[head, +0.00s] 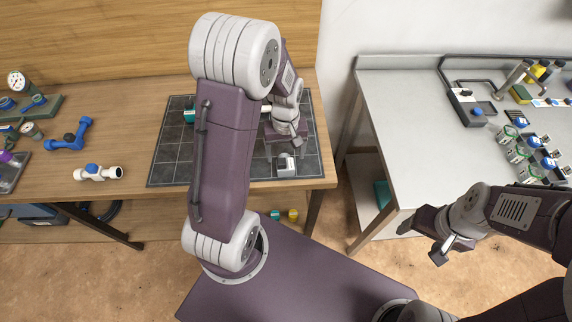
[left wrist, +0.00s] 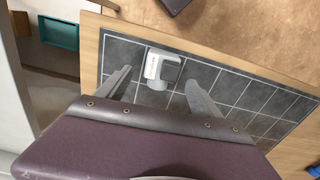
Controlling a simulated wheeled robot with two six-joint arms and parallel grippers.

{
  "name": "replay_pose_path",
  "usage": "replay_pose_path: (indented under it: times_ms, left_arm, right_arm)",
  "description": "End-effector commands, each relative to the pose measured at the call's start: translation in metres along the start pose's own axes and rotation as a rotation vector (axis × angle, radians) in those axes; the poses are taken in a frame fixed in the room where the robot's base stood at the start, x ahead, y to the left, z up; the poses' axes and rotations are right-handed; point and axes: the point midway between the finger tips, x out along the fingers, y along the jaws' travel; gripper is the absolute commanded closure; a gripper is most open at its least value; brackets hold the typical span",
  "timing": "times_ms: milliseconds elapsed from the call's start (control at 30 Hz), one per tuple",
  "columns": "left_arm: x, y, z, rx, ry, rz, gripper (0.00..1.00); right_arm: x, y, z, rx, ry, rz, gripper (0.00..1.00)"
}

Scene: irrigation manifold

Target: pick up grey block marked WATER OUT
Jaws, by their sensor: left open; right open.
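The grey block (head: 287,166) sits on the dark gridded mat (head: 172,160), near the mat's front edge. It also shows in the left wrist view (left wrist: 163,66), with a pale side, a darker grey top and a short round stub; its lettering is too small to read. My left gripper (head: 284,147) is open above the mat, just behind the block in the head view. In the left wrist view its two fingers (left wrist: 158,82) are spread, with the block lying beyond and between their tips. My right gripper (head: 422,242) is open and empty, in front of the grey bench.
On the wooden table left of the mat lie a white fitting (head: 98,173), a blue pipe piece (head: 70,136) and gauges (head: 17,81). A teal part (head: 189,115) is at the mat's left. The grey bench (head: 400,120) at right holds several small parts. A floor gap separates the tables.

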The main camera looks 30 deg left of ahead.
Motion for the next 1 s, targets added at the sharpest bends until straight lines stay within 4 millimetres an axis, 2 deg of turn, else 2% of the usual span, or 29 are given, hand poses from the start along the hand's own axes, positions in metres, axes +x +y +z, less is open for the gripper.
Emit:
replay_pose_path:
  times_ms: [100,333,433,600,633,667,900,1000]
  left_arm:
    - [0.005,0.000,0.001,0.000,-0.001,-0.001,0.24]
    - [0.046,0.000,0.003,0.000,-0.003,-0.002,0.24]
    - [0.052,0.000,0.003,0.000,-0.001,0.000,0.24]
    - [0.052,0.000,0.002,0.000,0.001,0.000,0.24]
    - [0.052,0.000,0.002,0.000,0.001,0.000,0.26]
    - [0.052,0.000,0.002,0.000,0.001,0.000,0.35]
    - [0.052,0.000,0.002,0.000,0.001,0.000,1.00]
    - [0.051,0.000,0.002,0.000,0.002,0.001,1.00]
  right_arm:
    - [0.000,0.000,0.000,0.000,0.000,0.000,0.28]
    - [0.000,0.000,0.000,0.000,0.000,0.000,0.28]
    - [0.000,0.000,0.000,0.000,0.000,0.000,0.28]
    - [0.000,0.000,0.000,0.000,0.000,0.000,0.28]
    - [0.000,0.000,0.000,0.000,0.000,0.000,0.28]
    - [0.000,0.000,0.000,0.000,0.000,0.000,0.28]
    - [0.000,0.000,0.000,0.000,0.000,0.000,0.28]
    - [0.000,0.000,0.000,0.000,0.000,0.000,0.28]
